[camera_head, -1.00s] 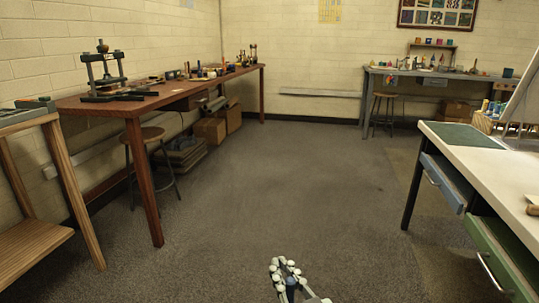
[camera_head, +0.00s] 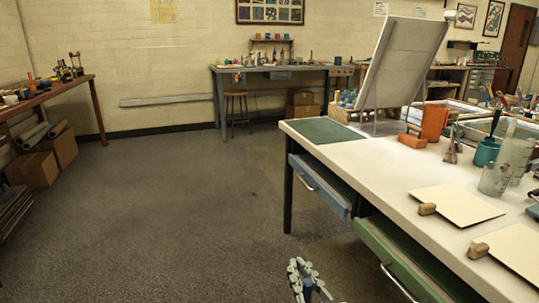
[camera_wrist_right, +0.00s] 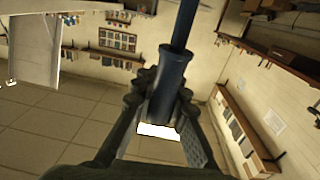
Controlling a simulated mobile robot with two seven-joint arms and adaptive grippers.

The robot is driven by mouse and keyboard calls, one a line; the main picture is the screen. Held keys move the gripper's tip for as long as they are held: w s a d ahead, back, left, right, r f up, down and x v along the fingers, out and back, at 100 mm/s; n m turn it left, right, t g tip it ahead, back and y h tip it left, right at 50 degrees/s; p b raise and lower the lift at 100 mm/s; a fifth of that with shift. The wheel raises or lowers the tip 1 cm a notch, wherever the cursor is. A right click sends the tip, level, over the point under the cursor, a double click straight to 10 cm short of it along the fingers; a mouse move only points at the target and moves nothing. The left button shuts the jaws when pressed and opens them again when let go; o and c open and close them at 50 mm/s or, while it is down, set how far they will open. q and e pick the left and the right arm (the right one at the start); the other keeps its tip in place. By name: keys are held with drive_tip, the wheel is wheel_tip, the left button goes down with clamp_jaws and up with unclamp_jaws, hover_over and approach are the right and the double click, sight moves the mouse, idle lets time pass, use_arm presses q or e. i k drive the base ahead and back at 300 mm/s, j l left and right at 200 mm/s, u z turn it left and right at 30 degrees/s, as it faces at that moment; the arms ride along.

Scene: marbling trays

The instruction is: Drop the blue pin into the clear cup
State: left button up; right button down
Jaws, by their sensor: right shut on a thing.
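My right gripper (camera_head: 302,280) shows at the bottom of the head view, low in front of the white-topped table. It is shut on the blue pin (camera_wrist_right: 170,82), a dark blue rod with a wider collar, which fills the middle of the right wrist view. A clear cup (camera_head: 494,180) stands on the table at the right of the head view, close to a taller clear vessel (camera_head: 517,147). The gripper is well to the left of the cup and apart from it. My left gripper is not in view.
The white-topped table (camera_head: 385,172) has a blue drawer (camera_head: 322,185) and a green drawer (camera_head: 405,262), both pulled out. Cards with wooden blocks, a teal pot (camera_head: 486,152) and an orange object (camera_head: 435,122) stand on it. The floor (camera_head: 190,200) to the left is clear.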

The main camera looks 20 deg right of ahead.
sight(490, 193)
drive_tip(key=i+j+z, duration=0.2)
drive_tip(key=i+z, duration=0.2)
drive_tip(key=i+j+z, duration=0.8)
drive_tip(key=j+z, duration=0.15)
drive_tip(key=i+j+z, duration=0.25)
drive_tip(key=j, duration=0.2)
drive_tip(key=j+z, duration=0.25)
drive_tip(key=i+j+z, duration=0.1)
drive_tip(key=j+z, duration=0.15)
drive_tip(key=j, duration=0.25)
